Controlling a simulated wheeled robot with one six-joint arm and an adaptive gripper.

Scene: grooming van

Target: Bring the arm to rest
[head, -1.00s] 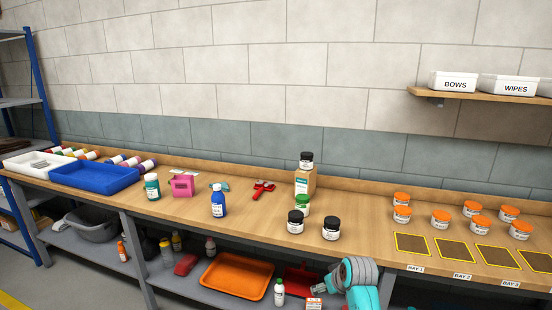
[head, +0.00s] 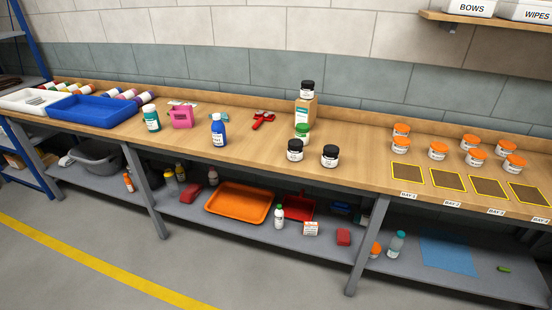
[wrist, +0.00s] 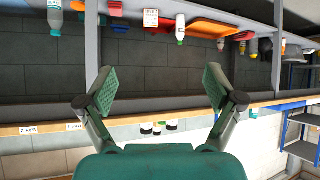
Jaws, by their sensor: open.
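My gripper (wrist: 160,92) shows in the wrist view with its two green-padded fingers spread wide and nothing between them. The wrist picture is upside down, and the bench front and lower shelf lie beyond the fingers. My gripper and arm are out of the head view. The workbench (head: 350,172) runs across the head view, and nothing there touches my gripper.
On the bench are a blue tray (head: 95,112), a blue bottle (head: 218,131), black-lidded jars (head: 330,156), orange-lidded jars (head: 438,152) and yellow-edged bay mats (head: 447,179). The lower shelf (head: 180,210) holds an orange tray (head: 240,203). The floor (head: 60,265) in front is clear.

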